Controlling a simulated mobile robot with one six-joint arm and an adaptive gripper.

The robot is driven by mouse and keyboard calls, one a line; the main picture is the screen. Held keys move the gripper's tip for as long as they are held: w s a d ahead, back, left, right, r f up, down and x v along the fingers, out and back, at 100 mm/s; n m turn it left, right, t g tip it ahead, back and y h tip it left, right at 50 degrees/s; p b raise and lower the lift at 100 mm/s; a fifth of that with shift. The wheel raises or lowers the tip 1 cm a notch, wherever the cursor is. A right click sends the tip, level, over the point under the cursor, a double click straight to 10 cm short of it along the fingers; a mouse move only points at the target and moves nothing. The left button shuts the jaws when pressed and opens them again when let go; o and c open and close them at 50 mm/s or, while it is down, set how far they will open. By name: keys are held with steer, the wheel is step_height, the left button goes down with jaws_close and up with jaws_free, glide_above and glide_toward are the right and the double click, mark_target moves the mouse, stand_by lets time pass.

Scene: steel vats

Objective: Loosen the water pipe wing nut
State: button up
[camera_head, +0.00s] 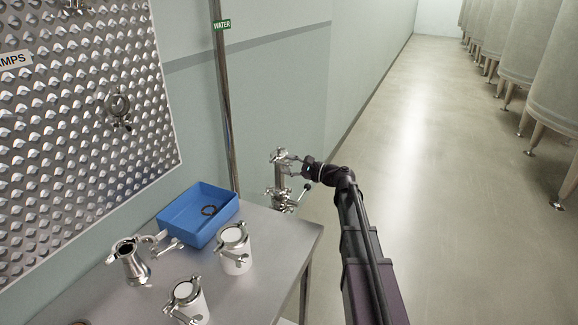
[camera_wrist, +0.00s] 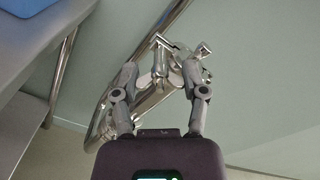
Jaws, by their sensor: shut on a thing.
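The water pipe (camera_head: 280,180) ends in steel fittings and a clamp beyond the table's right end. The clamp's wing nut (camera_head: 294,158) is at the top of these fittings and looks small in the head view. My gripper (camera_head: 302,164) reaches it from the right. In the wrist view, the fingers of my gripper (camera_wrist: 163,76) stand on either side of the clamp, shut on the wing nut (camera_wrist: 160,62). The exact contact is partly hidden by the fingers.
A steel table (camera_head: 290,240) holds a blue tray (camera_head: 182,231), a steel fitting (camera_head: 131,262) and two white-sided capped vessels (camera_head: 235,262). A studded wall panel (camera_head: 70,150) carries clamps. A vertical pipe has a WATER sign (camera_head: 222,25). Open floor lies right, with vats (camera_head: 535,50) beyond.

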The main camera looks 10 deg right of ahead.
steer(key=n, duration=0.5)
steer(key=shift+a+n, duration=0.1)
steer(key=shift+n, duration=0.3)
steer(key=n, duration=1)
steer(key=shift+n, duration=0.4)
steer(key=n, duration=1)
steer(key=shift+n, duration=0.4)
steer(key=n, duration=0.5)
steer(key=shift+n, duration=0.3)
steer(key=n, duration=1)
steer(key=shift+n, duration=0.4)
